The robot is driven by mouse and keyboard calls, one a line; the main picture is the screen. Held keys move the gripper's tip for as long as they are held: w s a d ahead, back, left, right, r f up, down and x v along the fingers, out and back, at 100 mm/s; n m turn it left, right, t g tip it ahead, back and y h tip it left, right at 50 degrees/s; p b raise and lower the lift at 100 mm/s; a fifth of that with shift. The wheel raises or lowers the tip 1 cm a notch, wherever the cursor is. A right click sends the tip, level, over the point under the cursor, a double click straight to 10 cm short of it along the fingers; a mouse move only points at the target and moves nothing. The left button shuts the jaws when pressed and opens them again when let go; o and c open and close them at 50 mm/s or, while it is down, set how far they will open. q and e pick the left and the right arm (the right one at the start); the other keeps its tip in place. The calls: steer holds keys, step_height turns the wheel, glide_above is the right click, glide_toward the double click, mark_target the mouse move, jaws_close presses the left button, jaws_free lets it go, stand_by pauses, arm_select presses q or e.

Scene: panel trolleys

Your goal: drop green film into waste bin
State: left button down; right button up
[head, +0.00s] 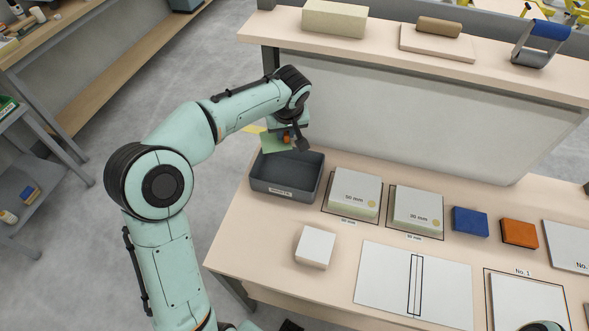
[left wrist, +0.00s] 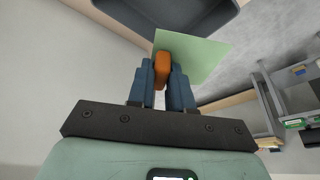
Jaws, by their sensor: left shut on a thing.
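The green film (head: 273,143) is a thin, light green sheet. It hangs in the air near the back left corner of the dark grey waste bin (head: 281,193). My left gripper (head: 287,135) is shut on it, with a small orange piece between the fingers at the film. In the left wrist view, the film (left wrist: 205,58) sticks out past the fingertips (left wrist: 163,78), and the bin (left wrist: 165,22) shows at the top edge. The film looks above the bin's rim; its exact height is hard to tell. My right gripper is not in view.
The bin stands at the table's (head: 245,235) left end. Two stacks of pale sheets (head: 355,190) lie right of it, then a blue block (head: 470,221) and an orange block (head: 519,233). A white block (head: 315,246) lies in front. A raised shelf (head: 385,48) runs behind.

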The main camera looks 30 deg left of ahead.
arm_select(q)
steer(key=shift+s+f, duration=0.1)
steer(key=shift+f, duration=0.4)
step_height(320, 180, down, 5)
steer(key=b, duration=0.3)
steer(key=shift+r, duration=0.2)
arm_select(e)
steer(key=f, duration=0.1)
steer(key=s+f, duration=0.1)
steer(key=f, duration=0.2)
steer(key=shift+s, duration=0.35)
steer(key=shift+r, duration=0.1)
arm_select(q)
steer(key=c, duration=0.9)
jaws_free()
steer(key=shift+c, duration=0.2)
steer(key=shift+r, duration=0.15)
steer(key=p, duration=0.1)
glide_toward(286, 143)
steer(key=shift+r, duration=0.25)
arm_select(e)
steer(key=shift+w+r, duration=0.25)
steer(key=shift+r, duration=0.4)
